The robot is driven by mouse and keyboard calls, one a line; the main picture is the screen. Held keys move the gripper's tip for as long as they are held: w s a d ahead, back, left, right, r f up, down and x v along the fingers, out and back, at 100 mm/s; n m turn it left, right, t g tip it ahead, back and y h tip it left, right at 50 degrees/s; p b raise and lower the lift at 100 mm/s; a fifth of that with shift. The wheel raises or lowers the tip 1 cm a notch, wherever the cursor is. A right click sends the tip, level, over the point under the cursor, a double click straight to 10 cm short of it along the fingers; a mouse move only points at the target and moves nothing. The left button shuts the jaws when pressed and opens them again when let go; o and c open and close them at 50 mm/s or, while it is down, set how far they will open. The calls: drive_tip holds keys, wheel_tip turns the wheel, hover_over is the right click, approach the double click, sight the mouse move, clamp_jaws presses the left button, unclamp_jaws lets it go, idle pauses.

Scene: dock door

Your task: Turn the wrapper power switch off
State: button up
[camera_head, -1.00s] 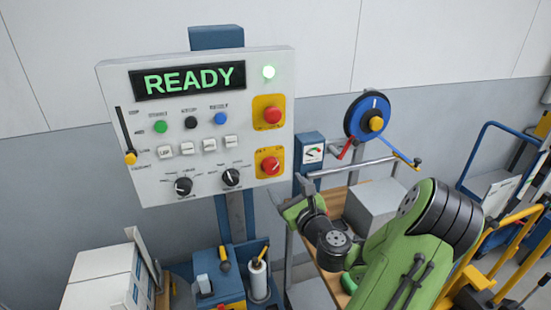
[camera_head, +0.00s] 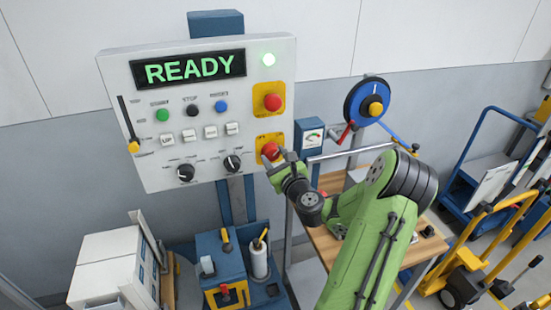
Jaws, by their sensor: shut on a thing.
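The power switch (camera_head: 270,149) is the red knob on the lower yellow plate (camera_head: 262,138) at the panel's right edge. My gripper (camera_head: 275,158) is at this knob from the lower right, shut on it. The fingers cover part of the knob, so its pointer and exact angle cannot be told. The plate's small lettering is too blurred to read.
A red push button (camera_head: 272,103) on a yellow plate sits just above the knob. Black dials (camera_head: 232,163) are to the left. A blue gauge box (camera_head: 309,137) and a blue reel (camera_head: 366,102) stand right of the panel. A wooden-topped table (camera_head: 325,245) is below my arm.

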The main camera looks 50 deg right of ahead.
drive_tip(key=shift+n, duration=0.3)
drive_tip(key=shift+c, duration=0.4)
drive_tip(key=n+b, duration=0.1)
drive_tip(key=n, duration=0.3)
drive_tip(key=shift+a+g, duration=0.1)
drive_tip(key=shift+g, duration=0.2)
drive_tip(key=n+b, duration=0.2)
drive_tip(key=n, duration=0.2)
drive_tip(key=shift+w+n, duration=0.1)
drive_tip(key=shift+n, duration=0.2)
drive_tip(key=n+b, duration=0.1)
drive_tip(key=n, duration=0.1)
drive_tip(key=n+b, duration=0.2)
drive_tip(key=shift+a+f+g+h, duration=0.15)
drive_tip(key=shift+g+h, duration=0.25)
drive_tip(key=n+b, duration=0.3)
drive_tip(key=b, duration=0.1)
drive_tip(key=shift+n, duration=0.3)
drive_tip(key=shift+g, duration=0.3)
drive_tip(key=o, duration=1.1)
drive_tip(key=shift+c, duration=0.2)
